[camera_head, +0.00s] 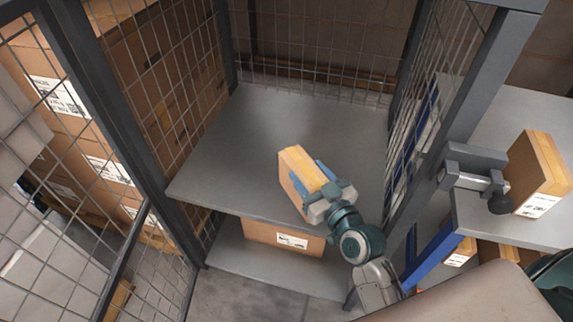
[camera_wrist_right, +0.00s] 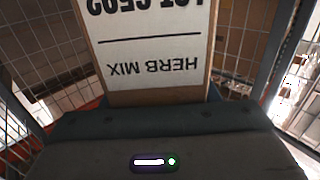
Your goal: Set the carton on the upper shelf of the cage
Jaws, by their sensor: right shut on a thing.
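The carton (camera_head: 290,184) is a small brown box with a yellow-tan strip on top. My right gripper (camera_head: 318,182) is shut on it, with blue fingers on both sides. In the head view the carton is over the front part of the cage's grey upper shelf (camera_head: 240,140); I cannot tell whether it touches the shelf. In the right wrist view the carton (camera_wrist_right: 105,60) fills the upper middle and shows a white label reading "HERB MIX" upside down. The cage (camera_head: 150,180) has grey posts and wire mesh sides. My left gripper is not in view.
The upper shelf is otherwise bare. A larger labelled box (camera_head: 262,233) sits on the lower shelf (camera_head: 250,266). A grey latch (camera_head: 470,175) juts out at the right post. Another carton (camera_head: 540,165) stands on a grey surface at the right. Stacked boxes (camera_head: 60,95) stand behind mesh at the left.

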